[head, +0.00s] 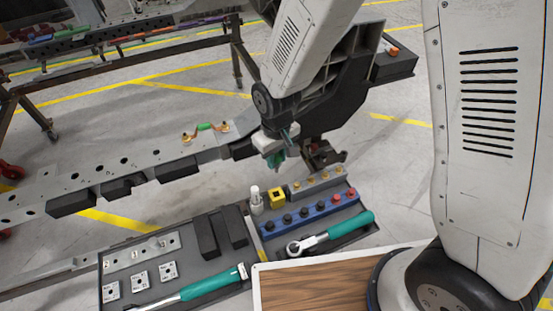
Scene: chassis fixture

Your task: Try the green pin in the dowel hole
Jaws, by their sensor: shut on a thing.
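My gripper (277,148) hangs over the gap between the chassis rail (62,189) and the tool trays, near the rail's right end. It is shut on a small green piece (275,160), which looks like the green pin; its lower end points down and stands clear of the trays. My arm and the jaws hide part of it. The rail has several dark round holes along its top; I cannot tell which one is the dowel hole. A green-and-copper part (206,127) lies on the rail to the left of my gripper.
Below my gripper a tray holds a blue socket strip (310,212), a grey strip with brass pieces (315,182), a yellow block (277,197), a white bottle (256,200) and a green-handled ratchet (330,233). A second tray (178,262) holds metal plates and a torque wrench.

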